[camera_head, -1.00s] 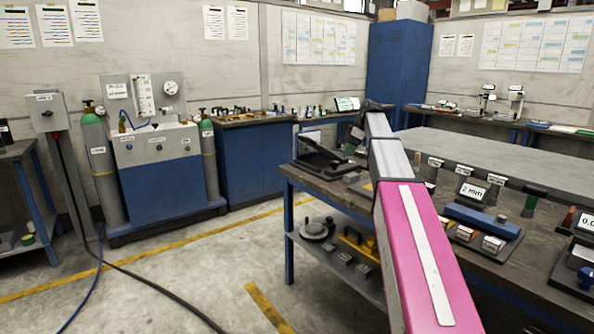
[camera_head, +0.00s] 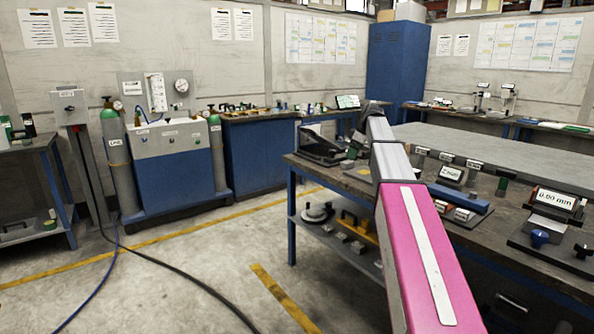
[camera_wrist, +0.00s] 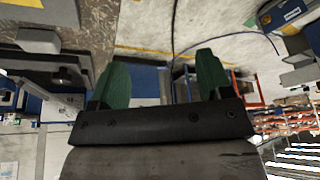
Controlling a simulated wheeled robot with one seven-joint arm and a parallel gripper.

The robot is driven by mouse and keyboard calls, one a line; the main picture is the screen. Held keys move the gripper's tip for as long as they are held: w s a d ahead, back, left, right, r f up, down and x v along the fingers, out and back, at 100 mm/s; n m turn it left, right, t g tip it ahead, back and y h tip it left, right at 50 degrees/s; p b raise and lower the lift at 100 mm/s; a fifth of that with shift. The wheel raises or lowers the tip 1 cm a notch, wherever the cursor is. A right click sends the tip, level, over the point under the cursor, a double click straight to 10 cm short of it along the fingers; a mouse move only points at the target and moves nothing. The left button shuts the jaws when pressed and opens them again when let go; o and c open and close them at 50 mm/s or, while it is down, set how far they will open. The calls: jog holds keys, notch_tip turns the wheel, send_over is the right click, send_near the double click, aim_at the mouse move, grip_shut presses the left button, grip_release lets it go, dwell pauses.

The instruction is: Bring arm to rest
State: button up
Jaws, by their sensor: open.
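My arm, with its pink link and grey forearm, stretches forward over the workbench (camera_head: 295,175) in the head view. Its dark far end stands above the bench's back part. My gripper's fingers are not distinct in the head view. In the wrist view, my gripper (camera_wrist: 163,77) shows two green fingertips wide apart with nothing between them. Beyond them are bare floor, a yellow line and a blue surface. A dark angled device (camera_head: 318,146) sits on the bench left of my arm; I cannot tell whether it is a microscope.
A gas cabinet (camera_head: 178,172) with cylinders stands at the left wall, and a blue locker (camera_head: 396,65) stands at the back. A gauge reading 0.00 mm (camera_head: 555,200) sits on the bench's right part. Hoses lie on the open floor at left.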

jog(key=s+a+f+m+h, duration=0.2)
jog(key=s+f+m, duration=0.5)
jog(key=s+f, duration=1)
jog(key=s+a+f+m+g+h, duration=0.1)
jog(key=s+f+m, duration=0.5)
jog(key=s+f, duration=1.2)
notch_tip(320, 180, down, 5)
jog(key=shift+s+a+r+m+h, duration=0.2)
jog(key=shift+s+a+m+h, duration=0.15)
jog(key=shift+a+h, duration=0.25)
